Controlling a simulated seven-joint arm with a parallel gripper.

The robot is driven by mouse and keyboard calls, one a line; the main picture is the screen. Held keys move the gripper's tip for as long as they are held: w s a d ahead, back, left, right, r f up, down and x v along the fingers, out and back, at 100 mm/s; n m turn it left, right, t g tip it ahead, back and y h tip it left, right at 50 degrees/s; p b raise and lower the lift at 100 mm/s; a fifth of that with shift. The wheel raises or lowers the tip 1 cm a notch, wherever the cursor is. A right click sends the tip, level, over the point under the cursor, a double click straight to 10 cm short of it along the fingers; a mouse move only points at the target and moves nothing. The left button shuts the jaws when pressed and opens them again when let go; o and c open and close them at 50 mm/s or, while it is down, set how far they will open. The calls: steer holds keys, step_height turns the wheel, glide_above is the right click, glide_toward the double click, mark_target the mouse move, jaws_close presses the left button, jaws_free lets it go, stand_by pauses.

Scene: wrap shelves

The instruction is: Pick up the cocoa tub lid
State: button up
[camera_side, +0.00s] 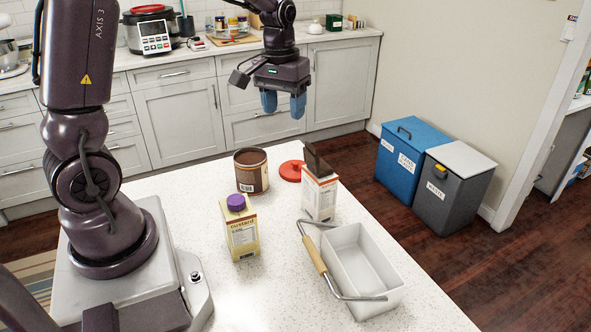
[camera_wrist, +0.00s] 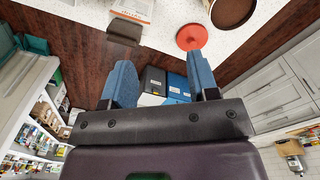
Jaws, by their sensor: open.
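The cocoa tub lid (camera_side: 292,170) is a flat red disc with a small raised knob, lying on the white speckled counter near its far edge. It also shows in the wrist view (camera_wrist: 191,37), beyond my fingertips. The brown cocoa tub (camera_side: 251,172) stands uncovered just left of the lid, apart from it; its dark round opening shows in the wrist view (camera_wrist: 232,10). My gripper (camera_side: 284,113) hangs above and behind the lid with its two blue fingers apart and nothing between them. In the wrist view my fingers (camera_wrist: 163,76) point toward the counter.
A carton with a dark open top (camera_side: 320,195) stands close to the right of the lid. A purple-capped custard carton (camera_side: 240,228) and a white bin with a wooden-handled wire (camera_side: 368,295) are nearer. Blue (camera_side: 405,165) and grey bins stand on the floor.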

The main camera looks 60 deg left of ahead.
steer(key=w+a+f+n+g, duration=0.1)
steer(key=w+a+f+n, duration=0.55)
steer(key=a+f, duration=0.6)
steer(key=n, duration=0.2)
glide_above(296, 162)
steer(key=f, duration=0.6)
steer(key=shift+w+a, duration=0.15)
steer(key=shift+w, duration=0.1)
steer(key=shift+s+f, duration=0.15)
steer(key=shift+f, duration=1.2)
steer(key=shift+s+f, duration=0.15)
steer(key=shift+f, duration=1.15)
steer(key=shift+d, duration=0.2)
steer(key=shift+c, duration=0.4)
steer(key=c, duration=0.9)
